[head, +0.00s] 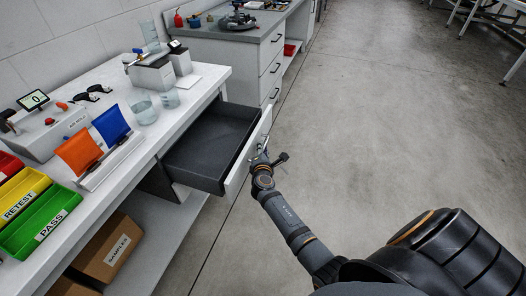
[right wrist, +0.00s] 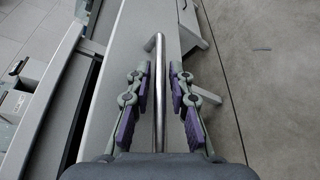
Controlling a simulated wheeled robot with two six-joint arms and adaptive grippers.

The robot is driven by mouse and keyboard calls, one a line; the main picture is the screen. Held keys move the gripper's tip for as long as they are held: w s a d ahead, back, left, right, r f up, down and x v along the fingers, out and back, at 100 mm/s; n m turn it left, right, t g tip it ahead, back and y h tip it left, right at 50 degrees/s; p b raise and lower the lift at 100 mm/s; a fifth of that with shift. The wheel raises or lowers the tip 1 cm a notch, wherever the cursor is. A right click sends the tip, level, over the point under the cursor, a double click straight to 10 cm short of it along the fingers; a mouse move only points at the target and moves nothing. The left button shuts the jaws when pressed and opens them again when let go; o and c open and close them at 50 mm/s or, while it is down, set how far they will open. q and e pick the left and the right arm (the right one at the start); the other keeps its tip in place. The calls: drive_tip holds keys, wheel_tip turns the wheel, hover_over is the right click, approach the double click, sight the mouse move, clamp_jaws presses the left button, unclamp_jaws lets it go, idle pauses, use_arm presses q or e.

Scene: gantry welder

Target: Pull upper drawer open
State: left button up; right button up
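The upper drawer (head: 205,150) under the white workbench stands pulled out, and its dark grey inside is empty. Its white front panel faces the aisle; the front also shows in the right wrist view (right wrist: 128,75). My right gripper (head: 260,152) is at the front panel. In the right wrist view its two purple-padded fingers (right wrist: 160,80) are on either side of the metal bar handle (right wrist: 159,105), with a visible gap on each side. The gripper is open around the handle. My left gripper is not in view.
The white workbench (head: 205,85) carries glass beakers (head: 145,112), an orange and a blue holder, and green (head: 42,222), yellow and red bins. A cardboard box (head: 108,250) sits on the shelf below. A grey drawer cabinet (head: 225,48) stands behind.

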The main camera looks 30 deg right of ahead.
drive_tip(key=v, duration=1.2)
